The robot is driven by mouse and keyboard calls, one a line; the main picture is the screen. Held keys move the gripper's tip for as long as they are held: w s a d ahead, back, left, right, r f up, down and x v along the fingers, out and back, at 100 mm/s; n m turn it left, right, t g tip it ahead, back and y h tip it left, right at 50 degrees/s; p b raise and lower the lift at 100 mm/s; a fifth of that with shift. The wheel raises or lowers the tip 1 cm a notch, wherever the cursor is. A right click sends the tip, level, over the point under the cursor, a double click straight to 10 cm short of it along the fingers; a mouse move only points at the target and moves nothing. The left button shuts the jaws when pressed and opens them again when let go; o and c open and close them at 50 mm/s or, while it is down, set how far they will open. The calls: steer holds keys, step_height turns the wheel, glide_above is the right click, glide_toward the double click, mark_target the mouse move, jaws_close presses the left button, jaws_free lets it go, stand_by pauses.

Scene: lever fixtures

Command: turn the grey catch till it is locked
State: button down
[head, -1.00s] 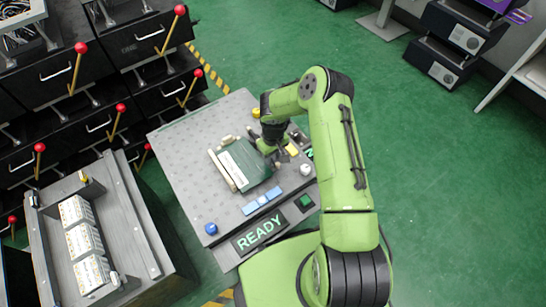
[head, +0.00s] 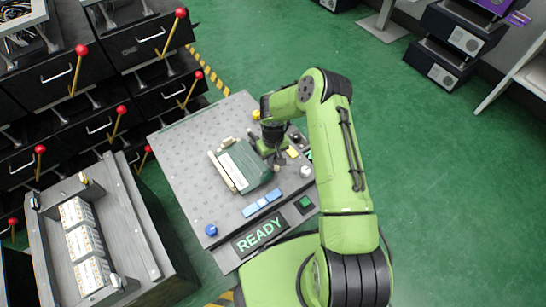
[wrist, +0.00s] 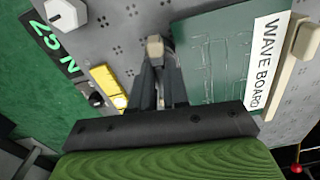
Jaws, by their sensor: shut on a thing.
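The grey catch (wrist: 155,47) shows in the wrist view as a small pale grey piece between and just beyond my fingertips, at the edge of the green board (wrist: 215,60) marked WAVE BOARD. My gripper (wrist: 158,85) is shut on it; the fingers hide most of the catch. In the head view my gripper (head: 277,158) is down at the right edge of the board (head: 250,165), and the catch cannot be made out there. Whether it is locked cannot be told.
The grey worktable (head: 185,150) carries a blue knob (head: 211,230), blue blocks (head: 262,202), a white knob (head: 305,171), a yellow block (wrist: 108,84) and a READY sign (head: 259,236). Black drawers with red-knobbed levers stand at the left.

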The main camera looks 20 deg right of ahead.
steer(key=m, duration=0.8)
steer(key=shift+m+p, duration=0.4)
steer(key=m, duration=0.4)
steer(key=shift+m+p, duration=0.35)
steer(key=shift+m, duration=1.45)
steer(key=c, duration=1.1)
jaws_free()
step_height(320, 180, up, 16)
steer(key=p, duration=0.5)
steer(key=shift+f, duration=0.1)
